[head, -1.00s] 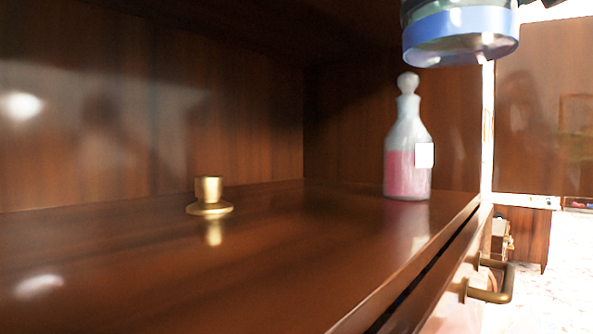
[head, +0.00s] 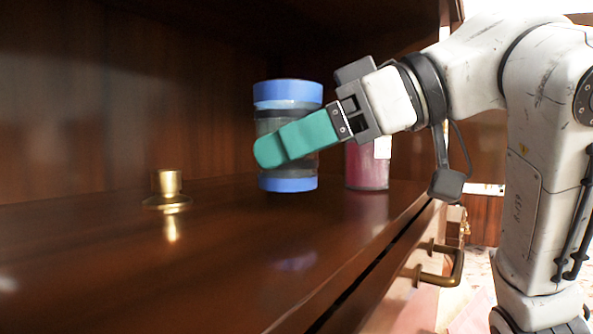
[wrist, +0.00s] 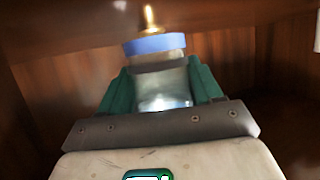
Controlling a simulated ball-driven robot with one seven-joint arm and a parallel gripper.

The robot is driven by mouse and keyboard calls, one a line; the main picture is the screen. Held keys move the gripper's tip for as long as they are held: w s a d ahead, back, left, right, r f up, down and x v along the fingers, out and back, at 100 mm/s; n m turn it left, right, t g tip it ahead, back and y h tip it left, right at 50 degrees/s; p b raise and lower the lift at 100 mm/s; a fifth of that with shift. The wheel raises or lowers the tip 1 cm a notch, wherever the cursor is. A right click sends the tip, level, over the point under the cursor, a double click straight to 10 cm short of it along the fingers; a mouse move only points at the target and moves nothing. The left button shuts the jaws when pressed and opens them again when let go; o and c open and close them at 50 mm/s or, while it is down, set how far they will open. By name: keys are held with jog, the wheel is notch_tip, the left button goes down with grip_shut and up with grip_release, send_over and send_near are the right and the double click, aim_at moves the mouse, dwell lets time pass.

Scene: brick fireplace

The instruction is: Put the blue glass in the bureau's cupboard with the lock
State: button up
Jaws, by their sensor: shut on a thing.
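The blue glass (head: 287,94) is a clear upright cylinder with blue bands at top and bottom. My gripper (head: 290,140) is shut around its middle from the right, with one teal finger across the near side. The glass is inside the open wooden cupboard (head: 100,90) of the bureau, above the shelf (head: 215,255). Its blue reflection lies below it, with a gap between, so it appears held clear of the surface. The wrist view shows the glass (wrist: 160,85) between both teal fingers. No lock is visible.
A brass candle holder (head: 167,184) stands on the shelf, left of the glass. A bottle with pink liquid (head: 366,168) stands behind and right of the glass, partly hidden by my gripper. A brass handle (head: 440,268) sticks out below the shelf edge. The front shelf is clear.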

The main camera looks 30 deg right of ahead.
aim_at(297, 175)
jog(key=shift+f, duration=1.35)
jog(key=shift+f, duration=0.2)
jog(key=o, duration=1.3)
jog(key=shift+c, duration=0.2)
jog(key=shift+s+d+r, duration=0.2)
jog(key=shift+r, duration=0.15)
jog(key=v, duration=1.1)
jog(key=shift+s+d, duration=0.2)
jog(key=shift+s, duration=0.05)
